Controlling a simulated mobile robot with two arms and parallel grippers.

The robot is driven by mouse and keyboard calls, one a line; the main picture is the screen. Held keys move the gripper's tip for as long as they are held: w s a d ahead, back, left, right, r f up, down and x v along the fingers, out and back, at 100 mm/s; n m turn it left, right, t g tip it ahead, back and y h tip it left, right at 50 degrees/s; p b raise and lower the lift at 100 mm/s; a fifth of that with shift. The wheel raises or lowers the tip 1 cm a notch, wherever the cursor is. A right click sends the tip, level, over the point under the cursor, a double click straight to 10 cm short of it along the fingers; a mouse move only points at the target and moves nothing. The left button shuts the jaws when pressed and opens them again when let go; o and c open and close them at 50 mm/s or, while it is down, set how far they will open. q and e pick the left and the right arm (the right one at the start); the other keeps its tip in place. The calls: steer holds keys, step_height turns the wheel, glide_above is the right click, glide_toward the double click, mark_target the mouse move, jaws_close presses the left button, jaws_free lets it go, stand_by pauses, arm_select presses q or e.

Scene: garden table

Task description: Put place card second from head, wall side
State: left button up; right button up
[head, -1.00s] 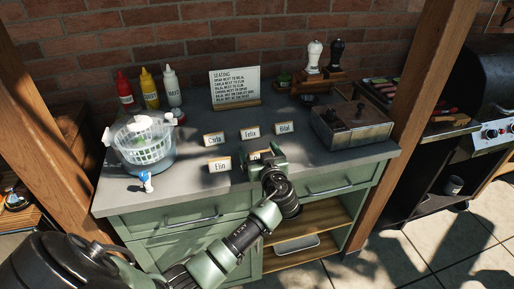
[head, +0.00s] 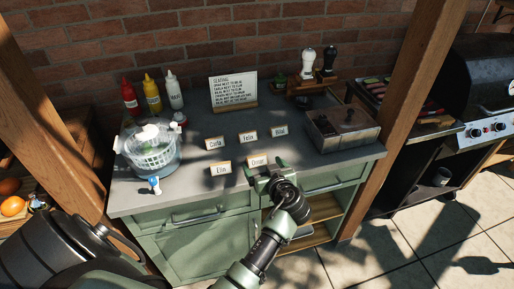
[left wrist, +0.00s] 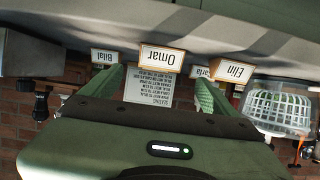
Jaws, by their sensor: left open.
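Several small white place cards in wooden holders stand on the grey counter: Carla (head: 215,143), Felix (head: 247,137), Bilal (head: 280,131), Elin (head: 221,168) and Omar (head: 258,161). A seating sign (head: 233,91) stands behind them; its text is too small to read surely. My left gripper (head: 266,175) is open at the counter's front edge, just in front of the Omar card. In the left wrist view, which is upside down, the Omar card (left wrist: 161,59) stands upright, seen between the two green fingers, with nothing gripped. My right gripper is not in view.
On the grey counter (head: 190,192), a salad spinner (head: 152,150) and sauce bottles (head: 152,92) stand at left. A metal box (head: 342,129) stands at right, with two mills (head: 308,62) behind. A wooden post (head: 405,100) rises beside the counter's right end.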

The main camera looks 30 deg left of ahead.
mark_target(257, 156)
arm_select(q)
steer(key=shift+a+f, duration=0.1)
steer(key=b+x, duration=0.1)
steer(key=x, duration=0.6)
steer(key=shift+w+a, duration=0.3)
steer(key=shift+w, duration=0.05)
steer(key=shift+s, duration=0.1)
steer(key=c, duration=1.6)
steer(key=shift+o, duration=0.2)
